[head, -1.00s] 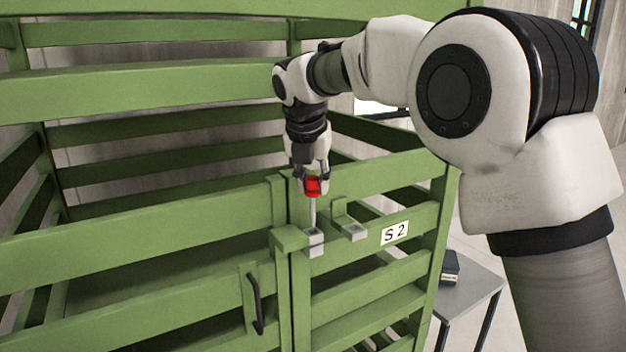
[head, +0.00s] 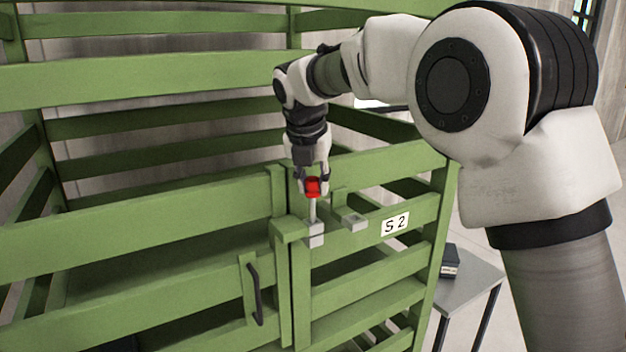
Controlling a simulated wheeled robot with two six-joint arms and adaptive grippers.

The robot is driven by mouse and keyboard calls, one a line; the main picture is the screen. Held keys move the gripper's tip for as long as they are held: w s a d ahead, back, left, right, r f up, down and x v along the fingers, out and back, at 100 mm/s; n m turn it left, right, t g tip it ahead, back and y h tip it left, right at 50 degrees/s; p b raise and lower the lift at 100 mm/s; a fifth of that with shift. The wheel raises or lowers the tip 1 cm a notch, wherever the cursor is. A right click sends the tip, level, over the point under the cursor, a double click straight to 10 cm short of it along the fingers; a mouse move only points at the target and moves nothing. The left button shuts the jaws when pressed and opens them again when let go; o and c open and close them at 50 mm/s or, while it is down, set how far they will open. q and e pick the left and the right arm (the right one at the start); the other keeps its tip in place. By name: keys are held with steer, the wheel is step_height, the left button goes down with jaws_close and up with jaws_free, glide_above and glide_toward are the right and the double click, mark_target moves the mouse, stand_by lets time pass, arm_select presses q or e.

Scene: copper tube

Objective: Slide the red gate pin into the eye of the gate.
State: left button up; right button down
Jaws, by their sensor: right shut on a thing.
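The gate pin has a red head (head: 313,187) and a grey shaft (head: 312,210). My right gripper (head: 313,181) is shut on the red head and points down. The shaft hangs upright, with its lower end at the grey metal eye (head: 314,236) by the gate's edge. I cannot tell whether the tip is inside the eye or just above or in front of it. The green gate (head: 150,225) stands beside the post. My left gripper is not in view.
A second grey bracket (head: 354,222) sticks out to the right of the eye, close to the pin. A label "S 2" (head: 395,224) is on the green rail. A black handle (head: 256,293) is on the gate. A grey table (head: 468,283) with a dark box stands at the right.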

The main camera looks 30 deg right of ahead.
mark_target(312, 198)
steer(key=shift+f+b, duration=1.15)
steer(key=shift+f, duration=1.7)
steer(key=c, duration=0.8)
jaws_free()
steer(key=v, duration=1.2)
